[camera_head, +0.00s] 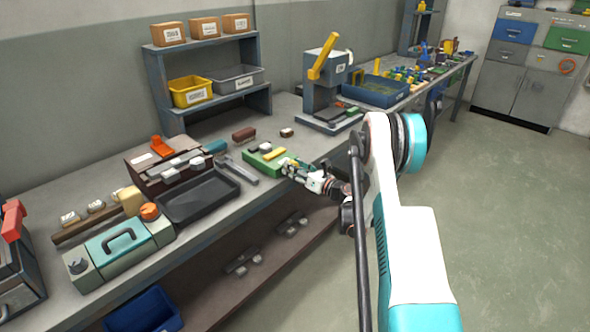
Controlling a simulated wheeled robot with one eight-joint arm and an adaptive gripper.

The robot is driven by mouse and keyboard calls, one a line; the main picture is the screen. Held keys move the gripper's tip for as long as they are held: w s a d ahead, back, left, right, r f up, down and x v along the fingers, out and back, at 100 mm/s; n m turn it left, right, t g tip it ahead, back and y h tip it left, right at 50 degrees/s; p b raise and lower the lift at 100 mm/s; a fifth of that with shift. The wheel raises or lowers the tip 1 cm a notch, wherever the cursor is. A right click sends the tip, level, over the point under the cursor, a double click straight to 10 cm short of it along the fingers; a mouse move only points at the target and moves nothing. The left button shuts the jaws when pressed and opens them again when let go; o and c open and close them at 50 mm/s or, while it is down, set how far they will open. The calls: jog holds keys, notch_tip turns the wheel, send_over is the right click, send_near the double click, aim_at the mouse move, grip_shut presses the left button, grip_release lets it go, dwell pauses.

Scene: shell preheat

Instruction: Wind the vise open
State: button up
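My gripper (290,166) is at the front edge of the bench, at the right end of a low green item (256,163) with a yellow bar on top. It is too small to tell whether the fingers are open or shut, or whether they touch anything. I cannot clearly make out a vise or its handle. The green item by my gripper may be part of one. A dark blue shape (434,100) at the bench's front edge further right may also be a vise. My arm hides some of the bench edge.
Left of the green item are a grey metal tool (238,170) and a black tray (199,199). A press (321,96) with a yellow lever stands behind, to the right. A teal-lidded toolbox (118,243) is at the left front. The floor (500,220) at right is clear.

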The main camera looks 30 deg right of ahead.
jog(key=shift+n, duration=3)
jog(key=o, duration=0.8)
jog(key=shift+s, duration=0.1)
jog(key=v, duration=1.2)
